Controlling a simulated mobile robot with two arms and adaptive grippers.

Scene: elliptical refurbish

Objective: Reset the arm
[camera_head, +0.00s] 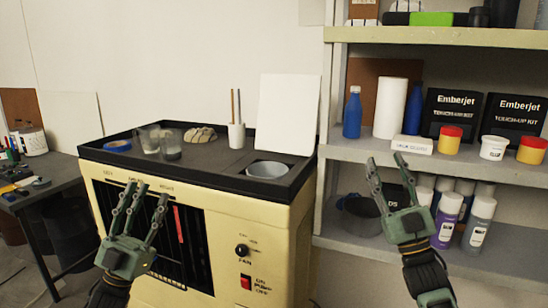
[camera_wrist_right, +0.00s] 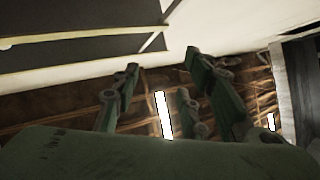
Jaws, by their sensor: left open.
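My left gripper (camera_head: 140,215) is raised in front of the cream cabinet's vented front in the head view. Its fingers point up, are spread apart, and hold nothing. My right gripper (camera_head: 388,180) is raised in front of the lower part of the shelf unit in the head view. Its fingers are spread and point up, with nothing between them. The right wrist view shows the same open fingers (camera_wrist_right: 165,95) against a ceiling with wooden beams and bright lamps.
The cream cabinet (camera_head: 275,235) has a black top rim, holding glasses (camera_head: 170,146), a white cup with sticks (camera_head: 236,136) and a round basin (camera_head: 267,170). A shelf unit (camera_head: 450,163) with bottles, jars and Emberjet boxes stands at right. A dark table (camera_head: 60,178) stands at left.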

